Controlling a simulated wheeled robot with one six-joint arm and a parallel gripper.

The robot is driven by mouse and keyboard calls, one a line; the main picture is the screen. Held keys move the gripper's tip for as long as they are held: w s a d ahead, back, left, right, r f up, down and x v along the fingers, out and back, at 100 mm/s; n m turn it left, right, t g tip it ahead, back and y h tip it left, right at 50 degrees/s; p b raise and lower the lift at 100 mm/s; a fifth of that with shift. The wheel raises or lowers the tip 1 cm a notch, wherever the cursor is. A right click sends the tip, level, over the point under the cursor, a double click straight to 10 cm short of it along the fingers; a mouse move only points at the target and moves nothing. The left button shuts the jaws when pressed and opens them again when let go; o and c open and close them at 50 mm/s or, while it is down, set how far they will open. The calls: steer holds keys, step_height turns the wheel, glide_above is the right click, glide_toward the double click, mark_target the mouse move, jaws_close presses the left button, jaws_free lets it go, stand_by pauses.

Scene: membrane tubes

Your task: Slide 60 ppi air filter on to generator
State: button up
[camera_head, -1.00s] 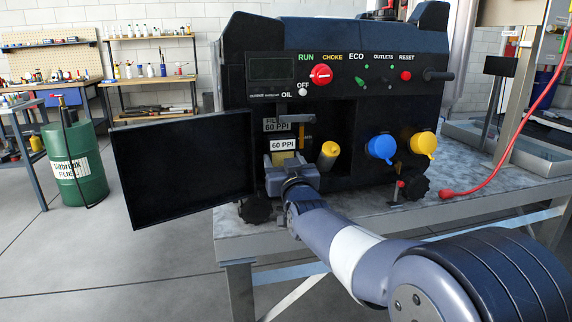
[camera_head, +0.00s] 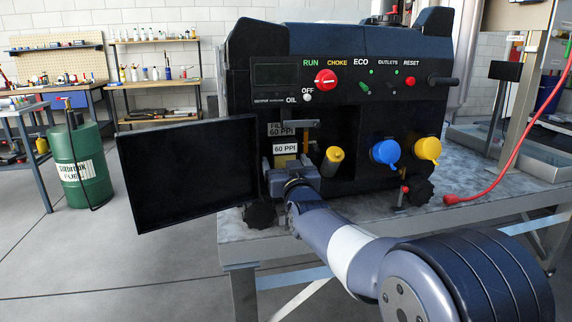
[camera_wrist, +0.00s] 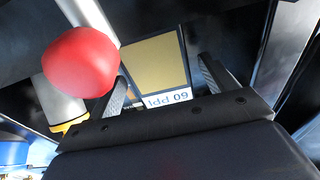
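The black generator (camera_head: 350,108) stands on the bench, its door (camera_head: 188,172) swung open to the left. The filter (camera_wrist: 155,62) has a yellowish pad in a dark frame and a white "60 PPI" label (camera_head: 285,149). It is at the generator's open front bay, under another "60 PPI" marking on the generator (camera_head: 281,131). My gripper (camera_head: 286,163) is right in front of the filter's lower part. In the wrist view, my two fingers (camera_wrist: 165,85) stand apart with the filter seen between them, upside down. Finger contact and how far in the filter sits cannot be told.
A red ball (camera_wrist: 80,62) is close beside one finger in the wrist view. Blue (camera_head: 384,150) and yellow (camera_head: 427,149) outlet caps are further right. A red cable (camera_head: 500,175) lies on the bench's right.

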steer(key=shift+o, duration=0.4)
steer(key=shift+s, duration=0.1)
steer(key=v, duration=1)
steer(key=shift+s+p, duration=0.3)
steer(key=shift+p, duration=0.05)
steer(key=shift+d, duration=0.1)
steer(key=x, duration=1.1)
steer(key=shift+f+b, duration=0.1)
steer(key=shift+b, duration=0.3)
steer(key=shift+v, duration=0.95)
steer(key=shift+s+r, duration=0.2)
steer(key=shift+r, duration=0.05)
steer(key=shift+d, duration=0.1)
